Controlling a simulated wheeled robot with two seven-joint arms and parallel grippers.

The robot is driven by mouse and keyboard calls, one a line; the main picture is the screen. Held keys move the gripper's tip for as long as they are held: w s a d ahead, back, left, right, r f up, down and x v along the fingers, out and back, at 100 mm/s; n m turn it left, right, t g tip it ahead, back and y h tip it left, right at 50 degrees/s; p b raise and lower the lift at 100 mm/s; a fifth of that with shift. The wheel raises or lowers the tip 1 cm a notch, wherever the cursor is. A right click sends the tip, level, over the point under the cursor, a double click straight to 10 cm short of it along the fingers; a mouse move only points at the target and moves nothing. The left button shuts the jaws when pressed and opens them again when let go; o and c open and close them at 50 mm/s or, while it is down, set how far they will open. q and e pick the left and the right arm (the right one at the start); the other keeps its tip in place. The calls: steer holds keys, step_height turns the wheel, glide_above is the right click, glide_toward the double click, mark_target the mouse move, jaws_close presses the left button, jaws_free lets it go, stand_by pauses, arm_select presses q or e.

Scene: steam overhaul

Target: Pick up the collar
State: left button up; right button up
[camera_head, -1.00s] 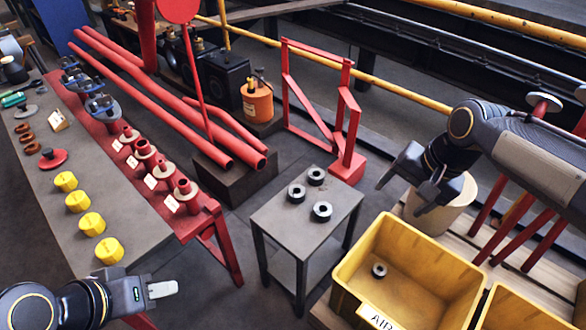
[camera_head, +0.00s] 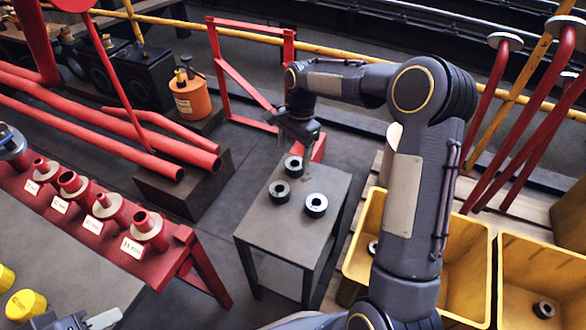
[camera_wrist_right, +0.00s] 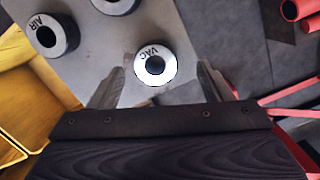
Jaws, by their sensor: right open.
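Three dark ring-shaped collars stand on a small grey table (camera_head: 262,232) in the head view: a far one (camera_head: 293,174), a left one (camera_head: 271,194) and a near right one (camera_head: 316,213). My right gripper (camera_head: 298,142) is open and points down just above the far collar. In the right wrist view, a collar marked VAC (camera_wrist_right: 140,68) lies between and beyond the spread fingers of that gripper (camera_wrist_right: 160,84), not gripped. A collar marked AIR (camera_wrist_right: 67,48) is left of it; the third is cut off at the top. My left gripper (camera_head: 100,321) is partly cut off at bottom left.
Yellow bins (camera_head: 507,262) stand right of the table, partly behind my right arm; small dark rings lie in them. A red bench (camera_head: 165,262) with red flanged fittings is left. A red frame (camera_head: 213,75) stands behind the table. Bare floor separates bench and table.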

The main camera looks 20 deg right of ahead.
mark_target(295, 162)
steer(key=f, duration=0.1)
steer(key=f+b, duration=0.1)
steer(key=f, duration=0.1)
steer(key=f+b, duration=0.1)
steer(key=shift+s+d+f, duration=0.1)
steer(key=shift+s+f, duration=0.15)
steer(key=shift+s, duration=0.05)
steer(key=shift+r, duration=0.1)
steer(key=c, duration=1.4)
